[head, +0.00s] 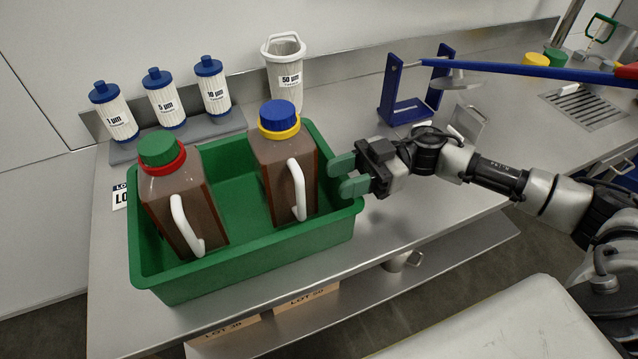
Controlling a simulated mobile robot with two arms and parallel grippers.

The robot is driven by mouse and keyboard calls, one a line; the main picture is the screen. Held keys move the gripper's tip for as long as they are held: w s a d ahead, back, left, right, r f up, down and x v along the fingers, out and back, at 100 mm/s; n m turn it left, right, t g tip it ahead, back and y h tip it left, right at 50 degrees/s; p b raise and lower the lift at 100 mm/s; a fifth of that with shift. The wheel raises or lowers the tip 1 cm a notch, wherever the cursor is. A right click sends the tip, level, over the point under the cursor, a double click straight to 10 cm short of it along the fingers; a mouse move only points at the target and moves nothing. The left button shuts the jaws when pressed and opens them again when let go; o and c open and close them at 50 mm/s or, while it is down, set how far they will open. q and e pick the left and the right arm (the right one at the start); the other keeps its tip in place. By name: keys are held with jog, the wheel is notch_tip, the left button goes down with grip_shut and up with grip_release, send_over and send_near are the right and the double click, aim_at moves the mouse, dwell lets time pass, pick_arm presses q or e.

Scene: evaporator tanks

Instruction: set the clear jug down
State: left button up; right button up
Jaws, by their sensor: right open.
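Two jugs with brownish contents and white handles stand in a green tray (260,240). The left jug (170,205) has a green cap and red collar and leans slightly in the picture. The right jug (272,165) has a blue cap and yellow collar. I cannot tell which of them is the clear jug. My right gripper (344,176) is open and empty. Its green-padded fingers point left at the tray's right rim, a short gap from the blue-capped jug's handle. I cannot tell whether they touch the rim. My left gripper is out of view.
Several white filter cartridges (166,98) with blue tops stand on a grey rack behind the tray. A white basket (285,75) marked 50 µm stands behind too. A blue stand (408,105) is at the back right. Bare steel counter (345,100) lies between them.

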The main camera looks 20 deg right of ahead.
jog(key=d, duration=0.6)
